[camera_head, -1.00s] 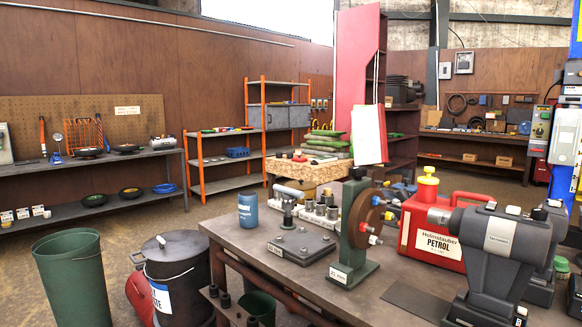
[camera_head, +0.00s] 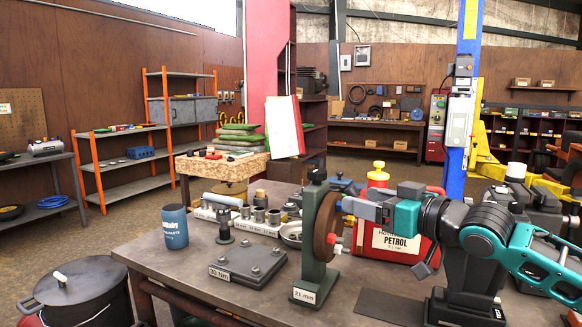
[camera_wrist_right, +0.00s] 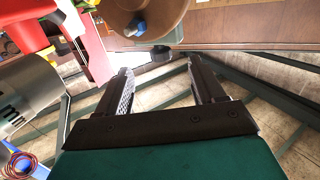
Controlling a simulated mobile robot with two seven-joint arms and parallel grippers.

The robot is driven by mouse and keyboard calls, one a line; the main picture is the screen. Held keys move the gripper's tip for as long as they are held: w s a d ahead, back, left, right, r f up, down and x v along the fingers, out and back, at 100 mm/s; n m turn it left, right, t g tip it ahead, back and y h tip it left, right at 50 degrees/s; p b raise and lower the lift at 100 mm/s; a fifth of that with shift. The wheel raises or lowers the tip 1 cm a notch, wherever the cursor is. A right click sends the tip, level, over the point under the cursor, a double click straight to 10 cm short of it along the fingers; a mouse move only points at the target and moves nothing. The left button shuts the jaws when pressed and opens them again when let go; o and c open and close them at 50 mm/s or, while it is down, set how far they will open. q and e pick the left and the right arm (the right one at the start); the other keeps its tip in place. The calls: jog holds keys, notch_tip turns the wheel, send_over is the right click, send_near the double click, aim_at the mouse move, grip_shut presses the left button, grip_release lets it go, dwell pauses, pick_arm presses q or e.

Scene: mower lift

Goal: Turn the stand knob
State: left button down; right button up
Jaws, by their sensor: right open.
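A dark green stand (camera_head: 316,258) with a "21 mm" label stands upright on the workbench (camera_head: 250,300). It carries a brown disc (camera_head: 327,228) with small coloured knobs on its right face, among them a red-tipped knob (camera_head: 331,238). My right gripper (camera_head: 347,207), on the teal arm, is beside the disc's right face; contact cannot be told from the head view. In the right wrist view its jaws (camera_wrist_right: 160,66) are apart and empty. The disc (camera_wrist_right: 160,12) and a blue knob (camera_wrist_right: 134,28) show ahead of the fingertips, above the gap. My left gripper is not in view.
A red petrol can (camera_head: 400,245) stands close behind the right arm. A bolted plate (camera_head: 247,264), a blue cup (camera_head: 174,226) and several sockets are left of the stand. The bench front is mostly clear.

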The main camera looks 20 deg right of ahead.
aim_at(322, 171)
jog(key=shift+t, duration=0.3)
jog(key=w+a+r+p, duration=0.1)
jog(key=w, duration=0.2)
jog(key=w+a+r+p, duration=0.1)
jog(key=w, duration=0.3)
jog(key=w+a+r+p, duration=0.1)
jog(key=w, duration=0.3)
jog(key=shift+w+a+p, duration=0.2)
jog(key=shift+w+p, duration=0.05)
jog(key=shift+p, duration=0.05)
jog(key=shift+x, duration=0.75)
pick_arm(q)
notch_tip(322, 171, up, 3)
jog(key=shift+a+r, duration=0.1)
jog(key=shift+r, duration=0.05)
pick_arm(e)
jog(key=shift+f, duration=0.1)
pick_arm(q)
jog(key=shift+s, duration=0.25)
pick_arm(e)
jog(key=c, duration=0.9)
